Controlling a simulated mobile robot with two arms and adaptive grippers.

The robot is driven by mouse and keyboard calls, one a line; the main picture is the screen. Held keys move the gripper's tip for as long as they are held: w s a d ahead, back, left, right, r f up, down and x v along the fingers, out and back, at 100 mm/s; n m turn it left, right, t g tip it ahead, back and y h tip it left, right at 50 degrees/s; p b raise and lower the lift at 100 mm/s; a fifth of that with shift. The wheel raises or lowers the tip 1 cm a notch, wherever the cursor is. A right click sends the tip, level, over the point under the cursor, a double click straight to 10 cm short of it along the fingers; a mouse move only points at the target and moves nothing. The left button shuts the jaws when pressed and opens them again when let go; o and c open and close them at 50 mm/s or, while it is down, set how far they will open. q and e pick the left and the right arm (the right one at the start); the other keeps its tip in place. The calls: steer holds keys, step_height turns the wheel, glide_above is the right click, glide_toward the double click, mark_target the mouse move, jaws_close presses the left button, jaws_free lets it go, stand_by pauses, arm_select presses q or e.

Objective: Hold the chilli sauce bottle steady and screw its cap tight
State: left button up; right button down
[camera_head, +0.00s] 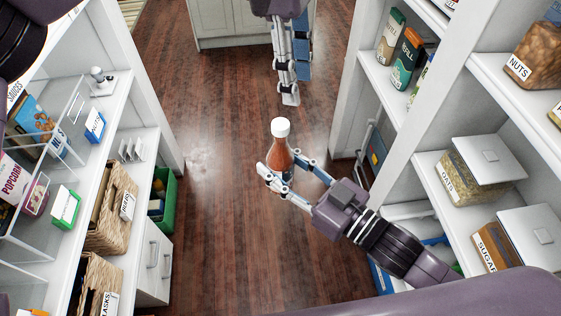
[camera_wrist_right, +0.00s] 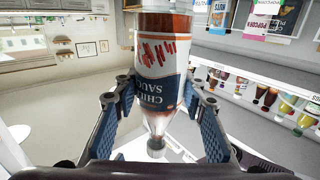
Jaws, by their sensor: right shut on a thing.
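The chilli sauce bottle (camera_head: 279,156) stands upright in mid-air over the floor in the head view, with its white cap (camera_head: 280,127) on top. My right gripper (camera_head: 279,177) is shut around the bottle's lower body. In the right wrist view the bottle (camera_wrist_right: 163,62) sits between the two blue finger pads of that gripper (camera_wrist_right: 160,115), its label facing the camera. My left gripper (camera_head: 290,98) points down above the cap in the head view, apart from it. Its fingers are seen from an angle that hides how far they are apart.
White shelves with a nuts bag (camera_head: 532,62), an oats container (camera_head: 461,176) and boxes stand at the right. Shelves with wicker baskets (camera_head: 118,208) and a green bin (camera_head: 164,199) stand at the left. The wooden floor (camera_head: 220,120) between them is clear.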

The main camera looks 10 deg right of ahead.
mark_target(280, 123)
arm_select(q)
steer(key=shift+n+y, duration=0.6)
steer(key=shift+y, duration=0.2)
steer(key=s+a+r, duration=0.2)
steer(key=a, duration=0.1)
steer(key=shift+s+r, duration=0.1)
steer(key=shift+s, duration=0.3)
steer(key=shift+f, duration=4.05)
